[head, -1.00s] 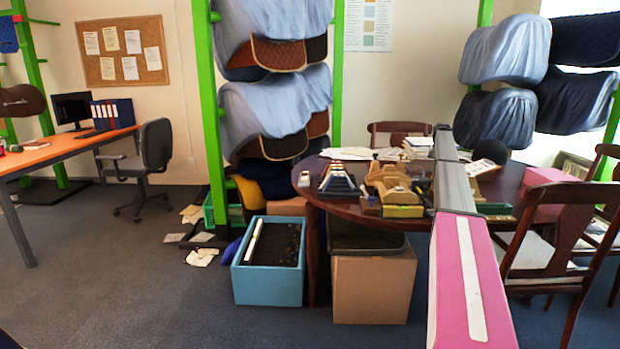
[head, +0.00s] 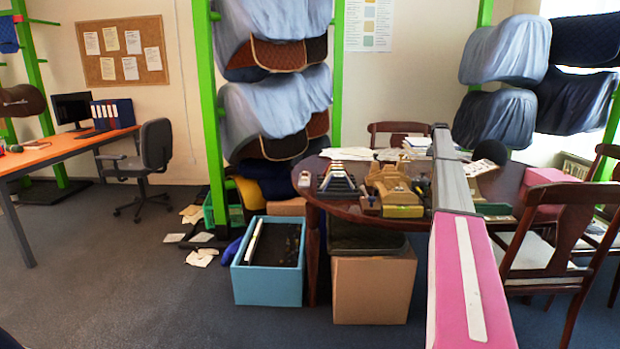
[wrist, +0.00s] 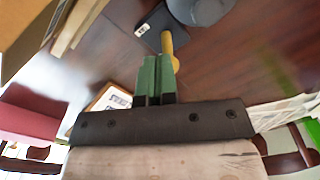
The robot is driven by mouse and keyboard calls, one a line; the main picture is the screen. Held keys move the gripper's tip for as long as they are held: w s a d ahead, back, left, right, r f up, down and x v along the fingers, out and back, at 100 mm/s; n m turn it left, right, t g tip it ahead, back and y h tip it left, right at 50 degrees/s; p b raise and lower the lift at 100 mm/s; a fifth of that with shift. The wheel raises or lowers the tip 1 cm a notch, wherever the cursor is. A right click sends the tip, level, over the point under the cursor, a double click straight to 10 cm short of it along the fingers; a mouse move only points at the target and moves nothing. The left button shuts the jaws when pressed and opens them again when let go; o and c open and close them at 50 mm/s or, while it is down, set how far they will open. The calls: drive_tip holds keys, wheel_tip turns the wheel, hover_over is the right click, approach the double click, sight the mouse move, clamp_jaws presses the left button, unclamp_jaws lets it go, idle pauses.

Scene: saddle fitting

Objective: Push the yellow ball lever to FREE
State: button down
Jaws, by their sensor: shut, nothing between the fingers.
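In the wrist view a yellow lever (wrist: 168,44) stands beside a small dark block (wrist: 148,29) at top centre. Its rounded yellow end reaches down to the right side of my green fingertips (wrist: 157,62). It looks very close to them or touching; I cannot tell which. My gripper is shut and empty, over the dark wooden table. A small pale mark shows on the dark block, but I cannot read it, and I cannot make out a FREE label. In the head view my gripper is hidden behind my own arm, and I cannot make out the lever.
The round table (head: 345,208) carries a stepped dark rack (head: 338,180), tan wooden blocks (head: 392,182) and papers. A pink box (head: 550,177) lies at its right. A chair (head: 545,245) stands close at the right. A grey round thing (wrist: 200,10) is beside the lever.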

drive_tip(key=shift+w+f, duration=0.65)
drive_tip(key=shift+w, duration=0.3)
drive_tip(key=shift+s, duration=0.15)
drive_tip(key=shift+s+a, duration=0.1)
drive_tip(key=shift+s, duration=0.4)
drive_tip(key=shift+r, duration=0.15)
drive_tip(key=shift+w+r, duration=0.2)
drive_tip(key=shift+r, duration=3.45)
